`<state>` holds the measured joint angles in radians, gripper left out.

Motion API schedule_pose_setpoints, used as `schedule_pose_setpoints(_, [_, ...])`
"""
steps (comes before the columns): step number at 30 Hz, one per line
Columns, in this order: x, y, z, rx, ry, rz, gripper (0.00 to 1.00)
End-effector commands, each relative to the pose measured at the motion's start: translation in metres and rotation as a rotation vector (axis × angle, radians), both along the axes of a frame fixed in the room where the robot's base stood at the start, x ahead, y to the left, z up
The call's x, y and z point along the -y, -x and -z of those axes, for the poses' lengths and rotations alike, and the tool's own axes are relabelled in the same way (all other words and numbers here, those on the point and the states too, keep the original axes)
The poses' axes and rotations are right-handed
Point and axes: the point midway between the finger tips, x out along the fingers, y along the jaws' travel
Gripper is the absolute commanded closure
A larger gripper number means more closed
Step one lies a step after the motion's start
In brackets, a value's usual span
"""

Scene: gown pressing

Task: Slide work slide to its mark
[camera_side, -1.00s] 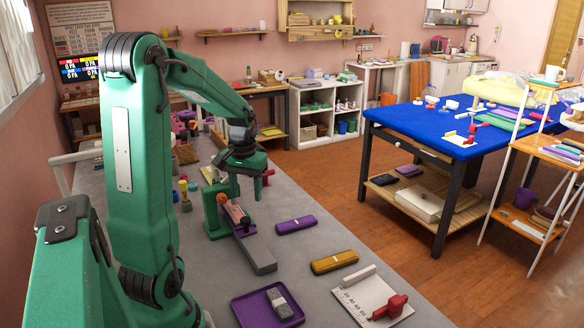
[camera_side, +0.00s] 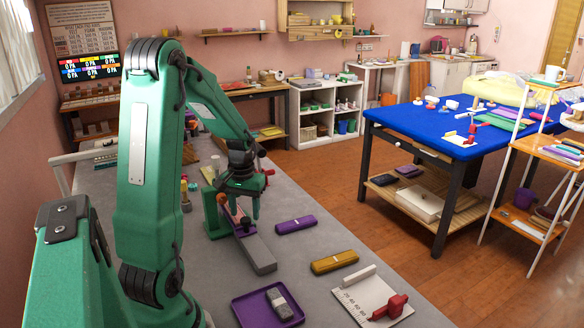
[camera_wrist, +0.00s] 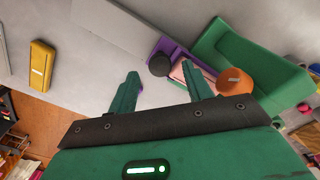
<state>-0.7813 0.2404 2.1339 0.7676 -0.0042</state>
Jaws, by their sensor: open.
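A green fixture (camera_side: 213,214) stands on the grey bench, with a grey rail (camera_side: 262,258) running from it toward the front right. The work slide appears to be the purple piece (camera_side: 246,230) on this rail, beside the fixture; its mark cannot be made out. In the wrist view the purple piece (camera_wrist: 168,48) shows beside a pink block (camera_wrist: 179,72), a black knob (camera_wrist: 159,66) and an orange disc (camera_wrist: 234,81). My gripper (camera_side: 243,211) is open above the slide and hides part of it. In the wrist view my gripper (camera_wrist: 159,69) has its fingers spread, with nothing clearly held.
A purple case (camera_side: 296,225) and a yellow case (camera_side: 334,262) lie right of the rail. A purple tray (camera_side: 243,313) holding a grey block, and a white scale plate (camera_side: 351,301) with a red clamp (camera_side: 389,308), are at the front. Bare bench lies between them.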

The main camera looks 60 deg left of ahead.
Motion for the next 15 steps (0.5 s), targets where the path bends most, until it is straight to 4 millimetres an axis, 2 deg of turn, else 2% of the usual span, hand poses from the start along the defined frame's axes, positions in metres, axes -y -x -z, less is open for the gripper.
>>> schedule_pose_setpoints(6, [0.000,0.000,0.017,-0.001,0.001,0.000,0.50])
schedule_pose_setpoints(15, [0.000,0.000,0.020,0.000,0.000,0.000,0.50])
